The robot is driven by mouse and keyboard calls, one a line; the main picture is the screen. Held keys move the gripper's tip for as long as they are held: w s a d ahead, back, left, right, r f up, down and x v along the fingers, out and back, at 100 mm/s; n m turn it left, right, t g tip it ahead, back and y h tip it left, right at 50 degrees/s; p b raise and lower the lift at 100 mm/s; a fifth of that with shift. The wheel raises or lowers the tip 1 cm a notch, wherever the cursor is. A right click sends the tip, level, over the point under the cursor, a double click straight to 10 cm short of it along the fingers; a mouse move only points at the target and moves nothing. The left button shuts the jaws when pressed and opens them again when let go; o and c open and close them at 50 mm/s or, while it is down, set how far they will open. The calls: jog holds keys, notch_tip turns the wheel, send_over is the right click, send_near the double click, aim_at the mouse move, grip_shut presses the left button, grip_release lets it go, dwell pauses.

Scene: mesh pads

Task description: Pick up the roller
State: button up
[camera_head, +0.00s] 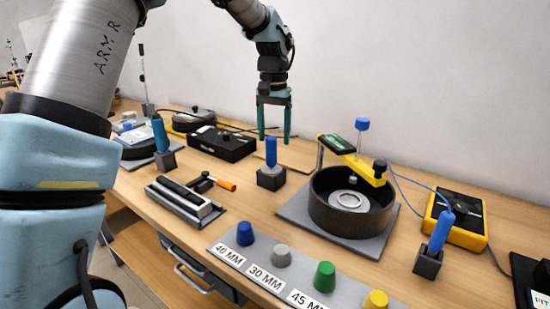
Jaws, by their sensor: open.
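A small tool with an orange handle (226,184) and a dark cylindrical head (203,182) lies on the bench, left of centre; it looks like the roller.
The blue handle (271,152) stands in a black block (271,179). A black round pan (350,214) with a yellow arm stands to the right. Coloured plugs line a labelled strip (263,272) in front. A black box (222,145) sits behind the tool.

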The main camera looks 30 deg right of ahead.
aim_at(271, 157)
notch_tip(271, 157, down, 2)
jog(key=shift+w+a+f+p, duration=0.1)
jog(key=shift+f+p, duration=0.25)
jog(key=shift+f, duration=0.55)
jog(key=shift+w+a+f+p, duration=0.15)
jog(key=shift+f+p, duration=0.2)
jog(key=shift+f, duration=0.6)
jog(key=shift+w+a+f+p, duration=0.1)
jog(key=shift+f+p, duration=0.25)
jog(key=shift+f, duration=0.55)
grip_shut()
